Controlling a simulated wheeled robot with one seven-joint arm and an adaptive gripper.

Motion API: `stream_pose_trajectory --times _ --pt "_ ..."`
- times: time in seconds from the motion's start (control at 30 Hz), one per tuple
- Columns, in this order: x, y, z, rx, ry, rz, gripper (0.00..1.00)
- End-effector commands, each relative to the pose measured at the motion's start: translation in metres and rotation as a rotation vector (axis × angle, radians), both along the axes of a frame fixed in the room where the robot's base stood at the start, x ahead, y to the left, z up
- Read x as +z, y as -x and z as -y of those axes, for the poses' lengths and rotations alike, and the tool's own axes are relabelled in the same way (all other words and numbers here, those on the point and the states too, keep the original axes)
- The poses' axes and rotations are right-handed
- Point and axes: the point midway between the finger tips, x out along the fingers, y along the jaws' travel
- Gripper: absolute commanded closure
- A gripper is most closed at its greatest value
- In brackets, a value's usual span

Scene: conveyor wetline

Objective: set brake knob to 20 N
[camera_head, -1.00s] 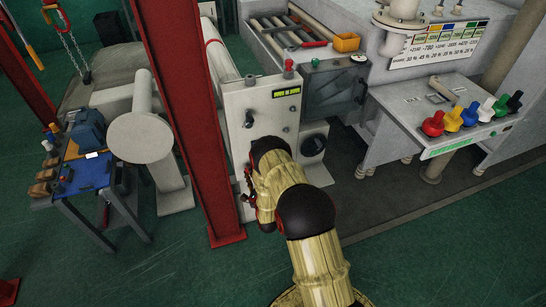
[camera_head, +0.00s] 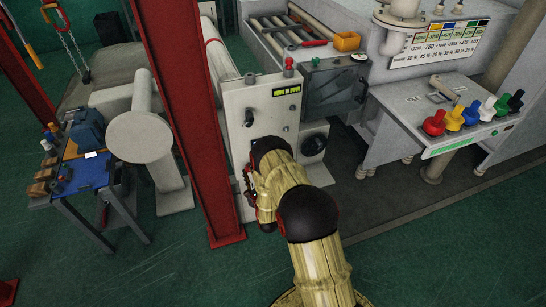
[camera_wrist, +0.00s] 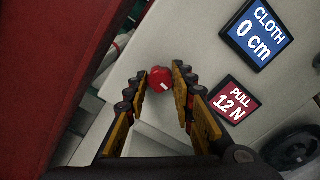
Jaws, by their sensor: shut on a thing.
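The brake knob is a red round knob with a white mark (camera_wrist: 160,79) on the pale panel. In the wrist view it sits between the fingertips of my gripper (camera_wrist: 160,88), which is shut on it. A red display next to the knob (camera_wrist: 234,101) reads PULL 12 N. In the head view my arm reaches the lower left part of the pale control cabinet (camera_head: 262,108). My gripper (camera_head: 249,185) shows there at the cabinet's lower left edge. The knob is hidden in that view.
A blue display (camera_wrist: 258,34) reads CLOTH 0 cm. A red steel column (camera_head: 188,110) stands close left of my gripper. A blue-topped cart (camera_head: 92,172) stands further left. A sloped desk with coloured knobs (camera_head: 415,97) is at right. Green floor is clear in front.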

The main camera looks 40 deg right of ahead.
Motion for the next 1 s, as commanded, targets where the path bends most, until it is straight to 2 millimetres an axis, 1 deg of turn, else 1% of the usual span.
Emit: stream_pose_trajectory --times 0.13,0.47,0.57,0.8,1.0 --pt "-0.0006 0.0002 -0.0001 0.0 -0.052 0.014 0.93" --pt "-0.0004 0.0002 -0.0001 0.0 -0.065 0.017 0.93" --pt "-0.0009 0.0001 -0.0001 -0.001 -0.111 0.031 0.93" --pt "-0.0012 0.0001 -0.0001 0.0 -0.289 0.082 0.93" --pt "-0.0008 0.0004 -0.0002 0.0 -0.346 0.097 0.93"
